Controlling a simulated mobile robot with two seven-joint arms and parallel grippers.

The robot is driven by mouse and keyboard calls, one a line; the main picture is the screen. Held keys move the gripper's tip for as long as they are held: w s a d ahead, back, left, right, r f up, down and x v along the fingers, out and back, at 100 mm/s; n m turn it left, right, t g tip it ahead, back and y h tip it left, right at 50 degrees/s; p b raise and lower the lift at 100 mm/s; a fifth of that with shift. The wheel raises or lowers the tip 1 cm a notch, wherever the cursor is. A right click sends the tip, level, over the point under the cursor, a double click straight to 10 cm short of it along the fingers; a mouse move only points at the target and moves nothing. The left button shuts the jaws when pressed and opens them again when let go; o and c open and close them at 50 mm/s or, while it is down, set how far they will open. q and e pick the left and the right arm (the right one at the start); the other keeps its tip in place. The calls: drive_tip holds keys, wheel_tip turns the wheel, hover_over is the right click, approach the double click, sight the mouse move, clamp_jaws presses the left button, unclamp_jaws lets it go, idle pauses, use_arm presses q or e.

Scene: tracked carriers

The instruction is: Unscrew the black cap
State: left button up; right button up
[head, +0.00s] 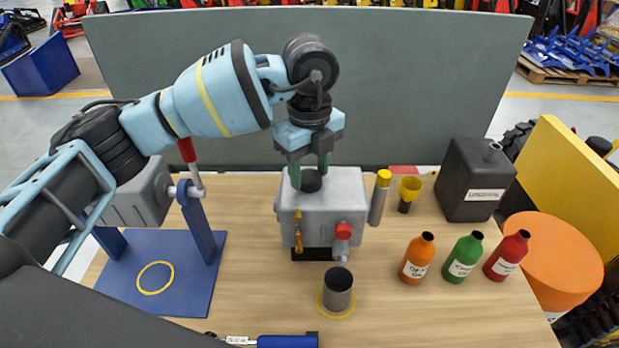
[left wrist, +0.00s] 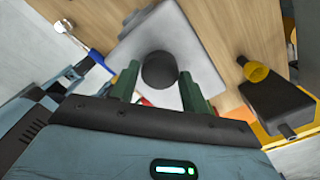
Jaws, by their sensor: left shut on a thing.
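The black cap (head: 311,180) sits on top of a grey metal box (head: 345,205) in the middle of the table. It also shows in the left wrist view (left wrist: 160,70) as a dark round disc on the grey box top (left wrist: 185,38). My left gripper (head: 311,176) comes down from above, its green fingers on either side of the cap. It is shut on the cap, and its fingertips (left wrist: 160,82) flank the cap in the left wrist view. The cap's underside and the opening below it are hidden. My right gripper is not in view.
A grey cylinder (head: 379,200) with a yellow top and a yellow funnel (head: 409,190) stand right of the box. Orange (head: 416,260), green (head: 462,258) and red (head: 507,256) bottles and a black canister (head: 474,182) are further right. A metal cup (head: 338,290) stands in front.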

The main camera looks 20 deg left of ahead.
use_arm(q)
drive_tip(key=n, duration=0.4)
drive_tip(key=shift+n, duration=0.3)
drive_tip(key=n, duration=0.5)
drive_tip(key=shift+f, duration=0.1)
drive_tip(key=o, duration=0.8)
drive_tip(key=shift+c, duration=0.2)
